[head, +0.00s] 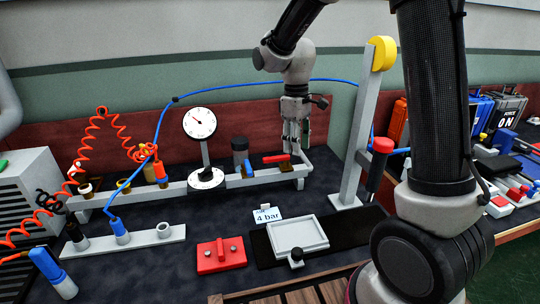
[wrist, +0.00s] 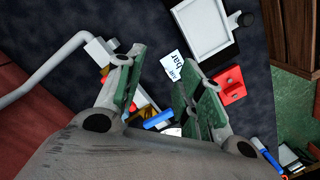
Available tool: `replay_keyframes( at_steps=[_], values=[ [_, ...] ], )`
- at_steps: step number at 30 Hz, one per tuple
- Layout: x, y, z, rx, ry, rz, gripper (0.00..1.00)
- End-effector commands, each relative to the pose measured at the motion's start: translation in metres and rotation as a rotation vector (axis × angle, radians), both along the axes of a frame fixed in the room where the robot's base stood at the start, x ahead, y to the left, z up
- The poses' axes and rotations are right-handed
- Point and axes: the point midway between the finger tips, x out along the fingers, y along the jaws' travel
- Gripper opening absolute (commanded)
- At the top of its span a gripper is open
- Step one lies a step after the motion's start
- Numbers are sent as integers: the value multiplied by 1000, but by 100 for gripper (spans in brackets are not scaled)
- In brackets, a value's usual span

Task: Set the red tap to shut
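The red tap (head: 276,158) has a red lever on a brass body on the white pipe, near its right end. The lever lies roughly along the pipe. The blue tap (head: 247,168) is just left of it. My gripper (head: 296,148) points down beside the right end of the red lever, and I cannot tell whether they touch. In the wrist view my gripper (wrist: 158,60) has its fingers apart with nothing held between them. There the left finger hides much of the red tap (wrist: 133,106), and the blue lever (wrist: 158,119) shows between the fingers.
A round gauge (head: 199,123) stands on the pipe (head: 226,182) left of the taps. A "4 bar" card (head: 267,215), a white tray (head: 298,233) and a red block (head: 221,255) lie in front. A grey post (head: 361,130) with a yellow top rises on the right.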

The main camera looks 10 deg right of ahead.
Motion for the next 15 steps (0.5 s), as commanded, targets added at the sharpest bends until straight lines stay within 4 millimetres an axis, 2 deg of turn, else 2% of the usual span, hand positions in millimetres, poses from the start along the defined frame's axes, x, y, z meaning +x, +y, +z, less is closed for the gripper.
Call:
replay_keyframes(
  at_steps=[1,5,7,9,12,15],
  values=[
    [17,10,-13,4,12,76,38],
    [61,31,-38,28,8,323,38],
    [83,38,-37,42,-18,455,38],
    [100,43,-26,51,-58,570,38],
    [109,45,-20,58,-82,708,38],
    [109,45,-20,62,-81,801,38]
  ],
)
